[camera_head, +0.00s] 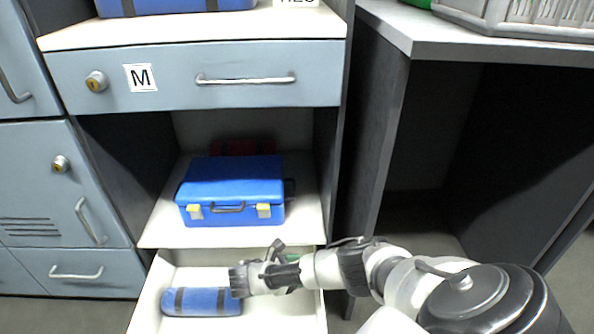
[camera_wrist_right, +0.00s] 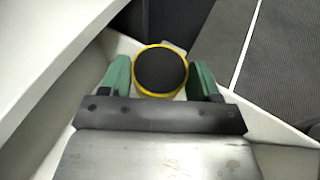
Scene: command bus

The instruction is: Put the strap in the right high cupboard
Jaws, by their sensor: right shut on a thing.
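My right gripper (camera_head: 292,258) reaches in from the right over the open bottom drawer (camera_head: 146,312). Its green fingers (camera_wrist_right: 160,75) are shut on a round thing with a black face and a yellow rim, which looks like the rolled strap (camera_wrist_right: 160,70). The strap is hidden behind my wrist in the head view. In the wrist view it is between the two fingers, over the white drawer corner; I cannot tell whether it touches the drawer. The right high cupboard cannot be made out. My left gripper is not in view.
A blue roll with dark bands (camera_head: 200,301) lies in the drawer, left of my gripper. A blue case (camera_head: 232,190) stands on the shelf above, with a dark red thing behind it. The drawer marked M (camera_head: 220,85) is shut. A grey counter (camera_head: 430,30) is at right.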

